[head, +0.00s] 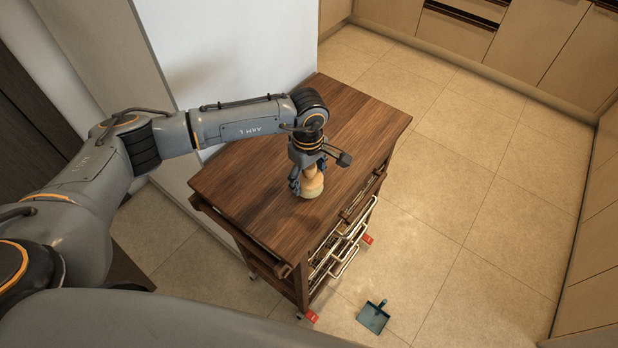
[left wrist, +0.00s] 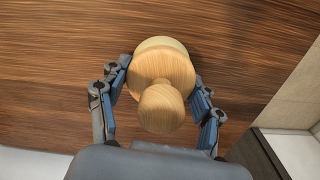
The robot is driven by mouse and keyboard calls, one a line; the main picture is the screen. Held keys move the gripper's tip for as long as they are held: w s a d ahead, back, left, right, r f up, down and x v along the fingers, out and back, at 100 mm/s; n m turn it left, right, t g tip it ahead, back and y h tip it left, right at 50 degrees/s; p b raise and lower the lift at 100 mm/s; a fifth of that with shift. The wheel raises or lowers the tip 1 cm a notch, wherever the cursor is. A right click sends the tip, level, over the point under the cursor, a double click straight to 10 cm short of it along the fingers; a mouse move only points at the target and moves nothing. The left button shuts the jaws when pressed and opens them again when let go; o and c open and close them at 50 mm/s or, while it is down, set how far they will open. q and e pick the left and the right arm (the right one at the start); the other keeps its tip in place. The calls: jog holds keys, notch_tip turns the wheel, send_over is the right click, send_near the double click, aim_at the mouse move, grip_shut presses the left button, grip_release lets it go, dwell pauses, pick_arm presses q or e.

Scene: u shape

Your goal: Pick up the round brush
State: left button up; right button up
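The round brush (head: 313,182) stands on the wooden top of a kitchen cart (head: 262,205), near its front right edge. It has a pale wooden knob and a round wooden body, with a paler yellowish layer beneath. My left gripper (head: 307,178) is over the brush, pointing down. In the left wrist view the brush (left wrist: 162,85) lies between the two spread fingers of the left gripper (left wrist: 158,95). A gap shows between the fingers and the knob; whether a fingertip touches the wider body I cannot tell. My right gripper is in neither view.
A blue dustpan (head: 373,316) lies on the tiled floor to the right of the cart. A white wall panel (head: 235,50) stands behind the cart's left side. Cabinets (head: 460,30) line the back and right. The rest of the cart top is clear.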

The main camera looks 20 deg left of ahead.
pick_arm(q)
jog(key=shift+c, duration=1)
